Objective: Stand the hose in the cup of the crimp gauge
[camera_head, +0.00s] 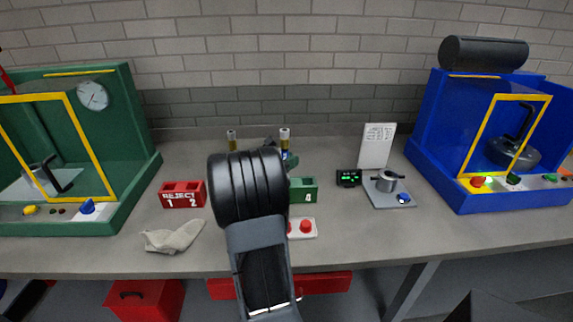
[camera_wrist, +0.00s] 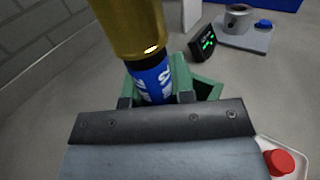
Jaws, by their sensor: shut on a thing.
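The hose (camera_wrist: 132,28) has a gold end and a blue sleeve with white marks. In the head view its gold end (camera_head: 285,142) rises behind my arm. My gripper (camera_wrist: 155,99) is shut on the blue sleeve. The hose's lower end is hidden behind my gripper, over or in the green rack; I cannot tell which. The crimp gauge (camera_head: 407,201) is a grey plate at the right with a metal cup (camera_head: 387,184) and a blue knob. Its cup (camera_wrist: 236,20) also shows at the top right of the wrist view, apart from the hose.
The green rack (camera_head: 304,190) is partly hidden by my arm. A second gold-ended hose (camera_head: 232,142) stands left of it. A black display (camera_head: 348,178) and white card (camera_head: 377,146) stand beside the gauge.

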